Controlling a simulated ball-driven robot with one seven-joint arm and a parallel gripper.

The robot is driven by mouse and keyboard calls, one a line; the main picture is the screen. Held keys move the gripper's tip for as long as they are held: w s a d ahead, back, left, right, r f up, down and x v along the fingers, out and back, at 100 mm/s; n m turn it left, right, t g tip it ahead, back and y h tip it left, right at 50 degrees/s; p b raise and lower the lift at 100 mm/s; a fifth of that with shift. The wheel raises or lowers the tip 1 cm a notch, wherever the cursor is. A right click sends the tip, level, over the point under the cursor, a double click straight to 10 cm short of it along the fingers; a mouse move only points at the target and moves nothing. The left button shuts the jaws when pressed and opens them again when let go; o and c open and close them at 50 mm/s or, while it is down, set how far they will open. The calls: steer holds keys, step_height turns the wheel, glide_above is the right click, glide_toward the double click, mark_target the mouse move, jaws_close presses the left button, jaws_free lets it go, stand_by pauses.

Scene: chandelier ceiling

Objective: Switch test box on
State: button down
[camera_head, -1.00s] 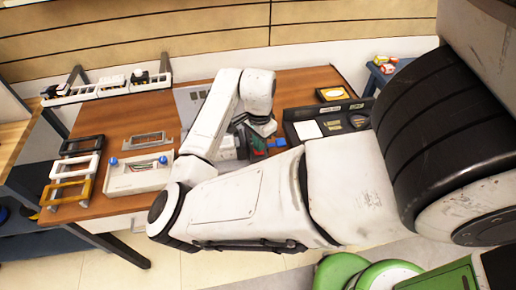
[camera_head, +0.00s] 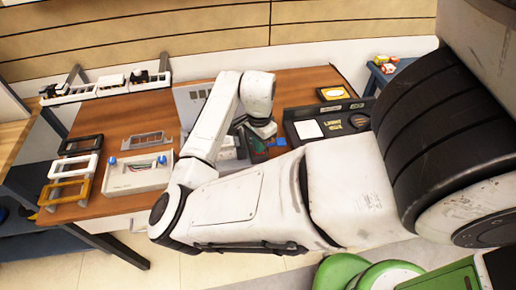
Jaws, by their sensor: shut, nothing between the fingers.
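My white arm crosses the table and bends down from the wrist. My gripper (camera_head: 259,132) is low over the middle of the table, with its fingers small and mostly hidden, and it looks shut. Just below and left of it is a grey-white device (camera_head: 232,150), partly covered by my arm. A dark green and red item (camera_head: 257,153) lies right by the gripper; I cannot tell whether they touch. I cannot tell for sure which is the test box, and no switch is readable.
Black, white and yellow frames (camera_head: 66,192) stand at the table's left edge. A grey frame (camera_head: 147,141) lies behind the white box. A dark tray (camera_head: 297,131) with flat items is right of the gripper. A rail of white units (camera_head: 105,89) runs along the back left.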

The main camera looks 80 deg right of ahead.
steer(key=shift+f+b, duration=0.3)
steer(key=shift+f, duration=0.15)
steer(key=shift+r+p, duration=3.2)
steer(key=shift+r, duration=0.4)
steer(key=shift+d, duration=0.1)
